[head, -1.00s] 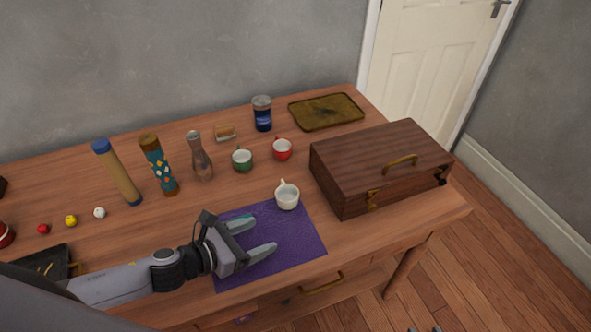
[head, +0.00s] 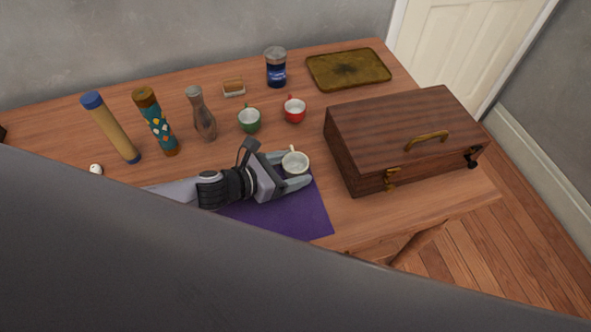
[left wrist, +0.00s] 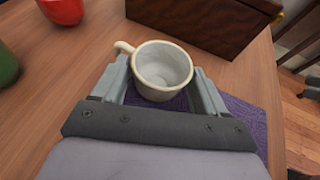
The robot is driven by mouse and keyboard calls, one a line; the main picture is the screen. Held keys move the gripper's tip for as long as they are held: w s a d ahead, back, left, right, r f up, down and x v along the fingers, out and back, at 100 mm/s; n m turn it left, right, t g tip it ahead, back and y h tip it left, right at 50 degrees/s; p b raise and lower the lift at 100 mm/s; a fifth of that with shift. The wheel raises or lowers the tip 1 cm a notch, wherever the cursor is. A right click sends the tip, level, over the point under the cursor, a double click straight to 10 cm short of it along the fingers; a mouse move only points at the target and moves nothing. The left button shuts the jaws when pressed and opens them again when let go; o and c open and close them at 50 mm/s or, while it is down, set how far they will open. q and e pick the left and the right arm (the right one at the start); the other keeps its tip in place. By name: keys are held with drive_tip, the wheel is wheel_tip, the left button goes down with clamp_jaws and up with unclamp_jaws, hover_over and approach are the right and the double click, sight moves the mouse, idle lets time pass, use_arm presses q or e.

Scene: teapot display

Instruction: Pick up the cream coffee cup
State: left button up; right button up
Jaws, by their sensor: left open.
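The cream coffee cup (head: 295,163) stands upright at the far edge of the purple mat (head: 312,216). Its handle points away from me in the head view. My left gripper (head: 296,175) is open, with its fingers reaching to the cup. In the left wrist view the cup (left wrist: 163,70) sits between the two fingertips (left wrist: 160,82), with its handle at the upper left, over the left finger's tip. I cannot tell whether either finger touches it.
A wooden case (head: 400,140) stands right of the cup. A red cup (head: 295,110) and a green cup (head: 249,120) stand behind it. A glass carafe (head: 202,115), a patterned cylinder (head: 156,122) and a tan cylinder (head: 112,130) stand to the left. A dark grey shape covers the lower left.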

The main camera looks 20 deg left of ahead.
use_arm(q)
drive_tip(key=shift+x, duration=0.85)
drive_tip(key=c, duration=0.8)
drive_tip(key=shift+o, duration=0.2)
drive_tip(key=shift+r, duration=0.1)
wheel_tip(320, 180, up, 20)
drive_tip(key=p, duration=0.3)
